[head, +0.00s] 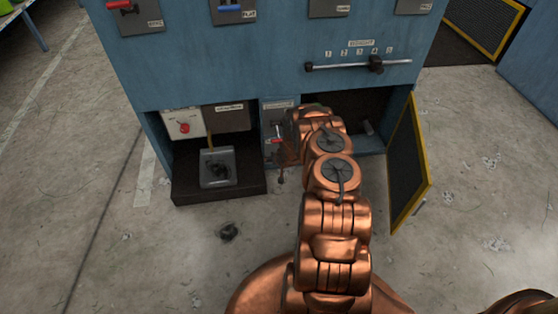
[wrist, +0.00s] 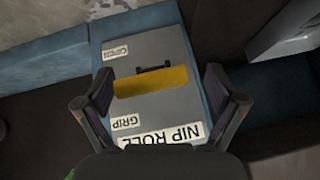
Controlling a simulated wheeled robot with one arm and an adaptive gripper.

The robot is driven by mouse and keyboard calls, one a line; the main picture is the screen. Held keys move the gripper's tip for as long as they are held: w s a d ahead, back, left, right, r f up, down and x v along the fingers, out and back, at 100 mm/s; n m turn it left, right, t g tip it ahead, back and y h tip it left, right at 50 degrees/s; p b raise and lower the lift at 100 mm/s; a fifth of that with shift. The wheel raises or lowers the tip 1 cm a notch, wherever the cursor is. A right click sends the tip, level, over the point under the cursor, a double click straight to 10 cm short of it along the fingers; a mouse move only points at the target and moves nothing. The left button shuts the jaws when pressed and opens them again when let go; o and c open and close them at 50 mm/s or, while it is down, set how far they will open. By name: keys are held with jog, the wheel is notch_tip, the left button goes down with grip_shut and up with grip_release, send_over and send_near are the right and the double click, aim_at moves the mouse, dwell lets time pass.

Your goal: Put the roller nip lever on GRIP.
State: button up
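The nip roll panel (wrist: 165,48) is a grey plate on a blue post, seen upside down in the wrist view. Its NIP ROLL label (wrist: 160,134) is near my gripper, GRIP (wrist: 126,122) is beside it, and OPEN (wrist: 117,50) is at the far end. A yellow lever handle (wrist: 150,82) lies across the plate between the two marks, beside a dark bracket (wrist: 153,68). My gripper (wrist: 158,78) is open, one finger on each side of the handle, with gaps showing. In the head view my arm partly hides this panel (head: 279,104).
Left of the post is a low bay with a red knob (head: 184,128) and a grey box (head: 217,167). A yellow-edged mesh door (head: 409,165) stands open at the right. A WEIGHT slider bar (head: 345,66) is above. Open concrete floor lies in front.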

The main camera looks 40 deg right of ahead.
jog(key=shift+o, duration=1)
jog(key=shift+s+d, duration=0.15)
jog(key=shift+d, duration=0.2)
jog(key=shift+r, duration=0.15)
jog(key=shift+s+r, duration=0.1)
jog(key=shift+r, duration=0.1)
jog(key=v, duration=1.1)
jog(key=shift+s+a, duration=0.15)
jog(key=shift+a, duration=0.05)
jog(key=shift+r, duration=0.1)
